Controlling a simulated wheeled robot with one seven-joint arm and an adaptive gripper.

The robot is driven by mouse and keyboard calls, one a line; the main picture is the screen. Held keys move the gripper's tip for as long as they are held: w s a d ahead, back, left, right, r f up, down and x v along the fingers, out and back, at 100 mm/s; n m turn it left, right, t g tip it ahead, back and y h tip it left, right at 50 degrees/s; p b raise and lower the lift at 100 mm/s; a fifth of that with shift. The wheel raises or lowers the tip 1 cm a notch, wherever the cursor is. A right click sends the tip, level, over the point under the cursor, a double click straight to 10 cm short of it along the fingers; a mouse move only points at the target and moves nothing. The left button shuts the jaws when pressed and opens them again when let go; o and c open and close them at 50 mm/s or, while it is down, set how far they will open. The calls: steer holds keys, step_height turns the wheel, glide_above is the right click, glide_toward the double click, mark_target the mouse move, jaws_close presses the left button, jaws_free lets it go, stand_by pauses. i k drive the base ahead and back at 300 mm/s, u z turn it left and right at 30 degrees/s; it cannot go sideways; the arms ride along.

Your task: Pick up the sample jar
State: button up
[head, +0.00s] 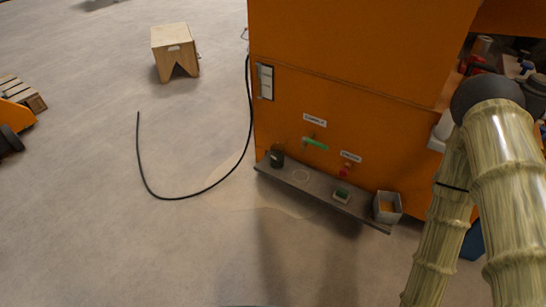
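A small dark jar-like object (277,156), which looks like the sample jar, stands at the left end of a narrow grey shelf (318,190). The shelf runs along the foot of a large orange cabinet (350,60). The object is small in the picture, so its lid and contents cannot be made out. My arm (510,190) fills the right side of the head view, well to the right of the shelf. My gripper is out of the picture.
The shelf also holds a small tray with a green item (342,195) and a grey open box (387,208). Above are a green-handled valve (315,143) and a red knob (346,169). A black hose (150,185) curves over the floor. A wooden stool (176,45) stands behind; the front floor is clear.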

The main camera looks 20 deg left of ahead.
mark_target(278, 150)
steer(key=u, duration=2.25)
steer(key=k, duration=0.75)
steer(key=z, duration=1.1)
steer(key=i, duration=0.45)
